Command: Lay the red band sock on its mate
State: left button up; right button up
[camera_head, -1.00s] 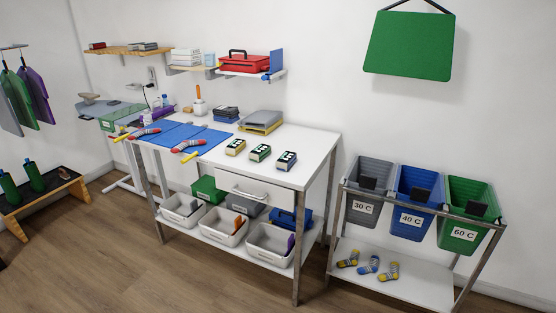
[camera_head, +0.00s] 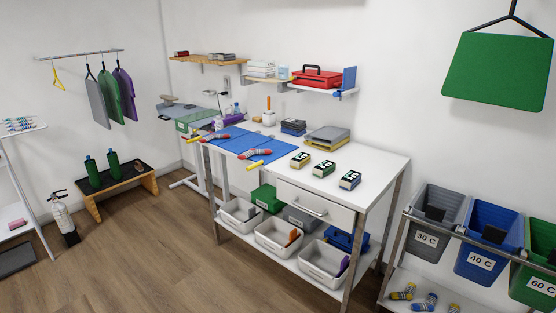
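Two socks with red and pale or dark patches lie apart on the blue mat (camera_head: 233,146) on the white table. One sock (camera_head: 214,136) is at the mat's left part. The other sock (camera_head: 256,153) is nearer the front edge. They are too small for me to tell which is the red band sock. Several more socks, yellow, grey and blue (camera_head: 425,301), lie on the low shelf under the bins at the lower right, partly cut off by the frame. Neither of my grippers is in view.
The white table (camera_head: 375,163) bears several small labelled boxes (camera_head: 323,169) and grey-yellow trays (camera_head: 327,136). White bins (camera_head: 277,238) stand on its lower shelf. A low bench (camera_head: 145,184) and a fire extinguisher (camera_head: 62,215) stand left. The wooden floor (camera_head: 165,255) in front is clear.

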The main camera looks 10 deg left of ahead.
aim_at(214, 136)
jog(key=i+j+z, duration=0.15)
jog(key=i+j, duration=1.15)
jog(key=i, duration=0.1)
